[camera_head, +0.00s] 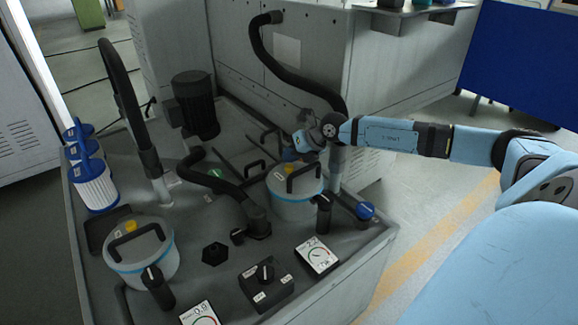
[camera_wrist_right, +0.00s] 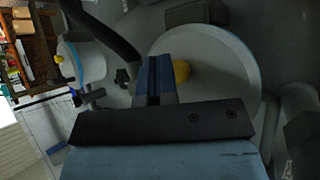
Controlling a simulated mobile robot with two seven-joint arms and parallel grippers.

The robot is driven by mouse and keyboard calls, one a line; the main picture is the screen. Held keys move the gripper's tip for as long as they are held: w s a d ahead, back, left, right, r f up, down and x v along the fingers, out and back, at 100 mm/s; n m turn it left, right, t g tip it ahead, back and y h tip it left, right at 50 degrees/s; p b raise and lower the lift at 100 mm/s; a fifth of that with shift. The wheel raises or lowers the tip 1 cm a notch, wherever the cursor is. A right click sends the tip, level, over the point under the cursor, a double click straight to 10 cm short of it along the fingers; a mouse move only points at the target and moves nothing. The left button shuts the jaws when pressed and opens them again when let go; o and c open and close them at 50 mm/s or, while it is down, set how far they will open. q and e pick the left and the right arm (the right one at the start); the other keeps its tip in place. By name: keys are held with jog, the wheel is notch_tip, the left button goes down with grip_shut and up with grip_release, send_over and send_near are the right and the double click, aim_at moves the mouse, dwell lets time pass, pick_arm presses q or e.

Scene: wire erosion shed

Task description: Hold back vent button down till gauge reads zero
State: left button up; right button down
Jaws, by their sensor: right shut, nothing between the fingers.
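The back filter housing (camera_head: 296,205) is a pale canister with a blue band and a black handle on its lid. Its round lid (camera_wrist_right: 225,62) fills much of the right wrist view. The yellow vent button (camera_wrist_right: 182,72) on that lid is partly hidden behind my fingers. My right gripper (camera_head: 292,156) is shut and empty, pointing down at this lid; its fingertips (camera_wrist_right: 155,72) overlap the button, and I cannot tell if they touch it. A gauge (camera_head: 317,255) in front of this housing seems to read about 2.2. My left gripper is out of view.
The front housing (camera_head: 143,258) has its own yellow button (camera_head: 131,226). Another gauge (camera_head: 200,315) seems to read 0.0. A selector box (camera_head: 265,287), black hoses, a black motor (camera_head: 195,104) and blue-capped filters (camera_head: 95,186) crowd the unit. Open floor lies to the right.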

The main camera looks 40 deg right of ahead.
aim_at(291, 165)
jog(key=shift+s+a+f, duration=0.15)
jog(key=shift+f, duration=0.4)
jog(key=shift+s+a+f, duration=0.1)
jog(key=shift+f, duration=0.45)
dwell(2.3)
dwell(0.5)
jog(key=shift+r, duration=0.25)
jog(key=shift+p, duration=0.45)
jog(key=shift+d+r, duration=0.1)
jog(key=shift+r, duration=0.1)
jog(key=r+p, duration=0.2)
jog(key=r, duration=0.1)
jog(key=r+p, duration=0.1)
jog(key=shift+s+d+r, duration=0.3)
jog(key=shift+w+a+r+p, duration=0.1)
jog(key=shift+w+r+p, duration=0.1)
jog(key=shift+r+p, duration=0.4)
jog(key=shift+w+a, duration=0.1)
jog(key=shift+w, duration=0.05)
